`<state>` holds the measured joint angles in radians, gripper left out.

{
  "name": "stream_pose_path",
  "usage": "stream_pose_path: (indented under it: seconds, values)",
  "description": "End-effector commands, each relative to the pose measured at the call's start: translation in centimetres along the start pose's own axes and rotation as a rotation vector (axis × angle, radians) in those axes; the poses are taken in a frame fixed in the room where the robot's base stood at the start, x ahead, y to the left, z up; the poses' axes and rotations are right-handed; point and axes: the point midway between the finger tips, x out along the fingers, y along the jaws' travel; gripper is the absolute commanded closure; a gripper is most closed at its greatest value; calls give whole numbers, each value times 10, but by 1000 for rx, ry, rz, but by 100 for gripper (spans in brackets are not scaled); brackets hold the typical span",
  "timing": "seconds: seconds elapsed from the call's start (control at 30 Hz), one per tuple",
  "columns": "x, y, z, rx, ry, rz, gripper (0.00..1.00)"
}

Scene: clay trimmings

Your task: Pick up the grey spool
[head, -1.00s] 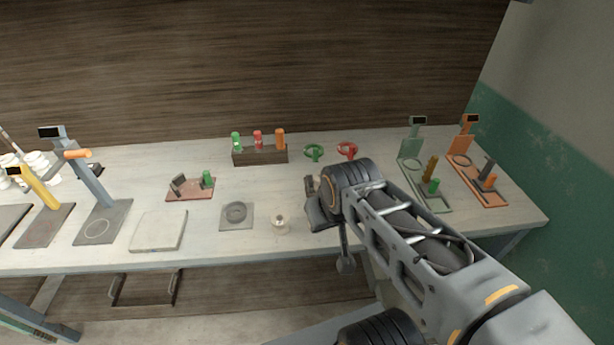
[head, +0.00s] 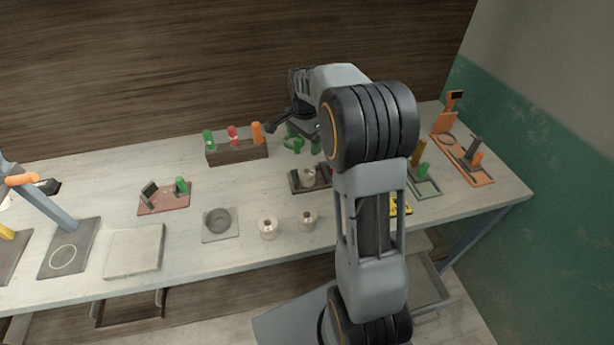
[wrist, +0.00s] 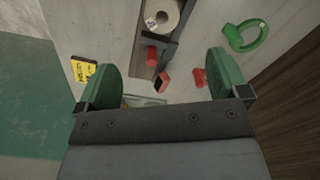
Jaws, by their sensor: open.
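Three small pale spools show in the head view, and their tints are too alike to tell surely which is the grey one. One spool (head: 268,228) and another spool (head: 307,220) stand apart near the table's front edge. A third spool (head: 308,177) sits on a dark holder (head: 297,187); a spool on a dark holder also shows at the top of the wrist view (wrist: 161,14). My gripper (wrist: 165,72) is open and empty, its green fingers wide apart, above the table. In the head view my arm hides much of it.
A red peg (wrist: 151,56) stands by the holder, with small red pieces between my fingers in view. A yellow labelled item (wrist: 83,70) and a green ring (wrist: 246,36) lie to the sides. A peg block (head: 236,150) stands behind; a grey dish (head: 219,221) is left.

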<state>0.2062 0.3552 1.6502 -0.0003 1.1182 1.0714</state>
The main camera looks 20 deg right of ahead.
Motion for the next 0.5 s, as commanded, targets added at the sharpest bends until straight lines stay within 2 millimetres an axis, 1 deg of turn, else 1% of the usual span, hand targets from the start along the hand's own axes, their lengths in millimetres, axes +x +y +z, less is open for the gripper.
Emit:
stream_pose_path:
  seconds: [0.03,0.17,0.2,0.4,0.5]
  values:
    - [6,-3,-4,26,-5,8,7]
    - [26,-5,-9,65,-10,19,7]
    - [34,-4,-10,70,-11,21,7]
    - [69,-3,-10,70,-10,20,7]
    - [82,-4,-10,70,-10,18,7]
